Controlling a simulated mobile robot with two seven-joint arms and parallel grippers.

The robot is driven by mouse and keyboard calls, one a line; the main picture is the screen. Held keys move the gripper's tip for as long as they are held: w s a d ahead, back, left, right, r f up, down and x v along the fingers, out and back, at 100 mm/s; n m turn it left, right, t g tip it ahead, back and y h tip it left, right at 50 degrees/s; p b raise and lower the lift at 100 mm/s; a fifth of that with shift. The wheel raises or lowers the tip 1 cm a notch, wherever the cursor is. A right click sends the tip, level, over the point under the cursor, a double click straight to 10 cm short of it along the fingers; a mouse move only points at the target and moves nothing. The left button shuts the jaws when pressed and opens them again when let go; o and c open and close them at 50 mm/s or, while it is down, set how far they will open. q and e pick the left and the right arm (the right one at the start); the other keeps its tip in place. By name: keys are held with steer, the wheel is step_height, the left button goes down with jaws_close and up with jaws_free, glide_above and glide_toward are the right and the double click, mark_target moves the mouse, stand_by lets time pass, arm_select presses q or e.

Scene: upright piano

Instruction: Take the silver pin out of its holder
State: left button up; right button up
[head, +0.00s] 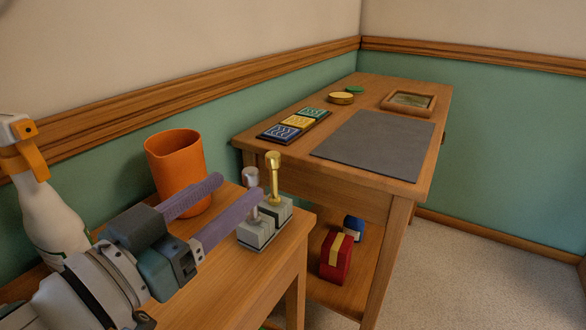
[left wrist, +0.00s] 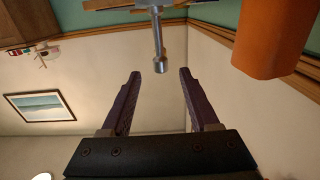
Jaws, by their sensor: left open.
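The silver pin (head: 250,178) stands upright in a grey block holder (head: 254,234) on the near wooden table, partly hidden by my finger in the head view. A gold pin (head: 273,178) stands in the block beside it. My left gripper (head: 237,188) has two purple fingers, spread open and empty, pointing at the silver pin. In the left wrist view the silver pin (left wrist: 159,45) hangs from the top, upside down. Its round end lies near the line between the left fingertips (left wrist: 159,72), with a gap on both sides. My right gripper is not in view.
An orange cup (head: 175,165) stands behind my left fingers. A white bottle (head: 45,215) is at the left. A farther desk (head: 290,160) holds a grey mat (head: 375,145), colored tiles (head: 297,122) and a framed tray (head: 409,102). A red box (head: 336,258) sits below.

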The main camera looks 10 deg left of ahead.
mark_target(245, 178)
arm_select(q)
steer(key=x, duration=0.3)
steer(key=shift+w+d+b, duration=0.1)
steer(key=shift+w+b, duration=0.2)
steer(key=shift+w, duration=0.1)
jaws_close()
